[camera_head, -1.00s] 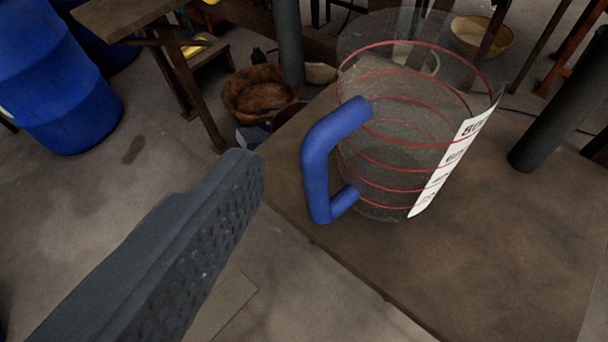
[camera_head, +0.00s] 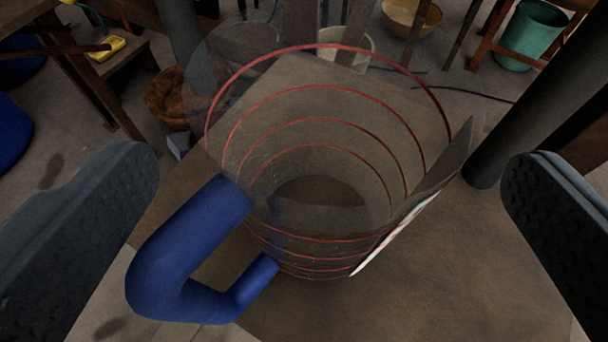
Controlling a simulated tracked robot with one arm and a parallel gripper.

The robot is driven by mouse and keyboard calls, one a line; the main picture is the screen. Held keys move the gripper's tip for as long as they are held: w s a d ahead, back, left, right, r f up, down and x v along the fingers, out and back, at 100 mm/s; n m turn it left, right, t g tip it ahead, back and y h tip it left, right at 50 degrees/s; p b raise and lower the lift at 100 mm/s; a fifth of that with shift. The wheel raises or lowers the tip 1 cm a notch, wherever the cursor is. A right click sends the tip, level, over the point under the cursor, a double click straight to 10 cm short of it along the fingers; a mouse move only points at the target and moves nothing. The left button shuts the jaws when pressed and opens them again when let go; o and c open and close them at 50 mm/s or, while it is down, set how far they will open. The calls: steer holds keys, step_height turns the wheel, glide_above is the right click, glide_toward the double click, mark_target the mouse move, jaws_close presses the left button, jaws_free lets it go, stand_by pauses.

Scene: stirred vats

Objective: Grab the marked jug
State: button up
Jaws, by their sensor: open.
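The marked jug (camera_head: 318,215) is clear, with several red rings around it and a thick blue handle (camera_head: 172,258) on its left side. A white label (camera_head: 398,232) on its right side shows nearly edge-on. The jug stands upright on a brown platform (camera_head: 455,275). My gripper (camera_head: 328,190) is open, with one dark ridged finger at the left edge of the picture and one at the right. The jug and its handle lie between the two fingers in the picture, and neither finger visibly touches them.
A dark post (camera_head: 530,110) rises from the platform at the right, close to the jug. Another dark post (camera_head: 182,50) stands behind at the left.

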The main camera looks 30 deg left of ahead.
steer(key=x, duration=0.5)
steer(key=shift+w+r, duration=0.1)
steer(key=shift+r, duration=0.25)
steer(key=c, duration=1.1)
steer(key=shift+r, duration=0.1)
